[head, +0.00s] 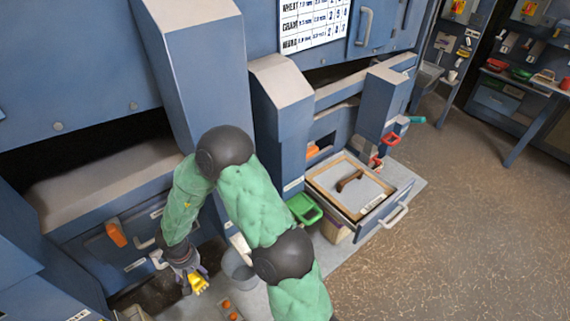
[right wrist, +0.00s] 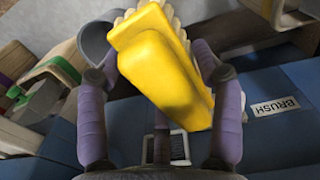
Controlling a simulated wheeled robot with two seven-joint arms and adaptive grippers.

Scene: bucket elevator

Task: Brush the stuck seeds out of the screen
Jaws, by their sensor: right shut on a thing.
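My right gripper (head: 188,274) is low at the left, by the front of the blue machine. It is shut on a yellow brush (right wrist: 165,75); pale bristles show along the brush's upper edge in the right wrist view. The brush also shows in the head view as a small yellow block (head: 198,283). A wood-framed panel (head: 322,182), which looks like the screen, lies in a pulled-out drawer right of my arm. It has a grey surface and a brown curved piece on it. Any stuck seeds are too small to tell. My left gripper is out of view.
A label reading BRUSH (right wrist: 275,107) is on the blue panel near my right gripper. A grey bucket (head: 238,268) and a green-handled item (head: 304,209) stand between the gripper and the drawer (head: 372,232). Open floor (head: 450,210) lies to the right.

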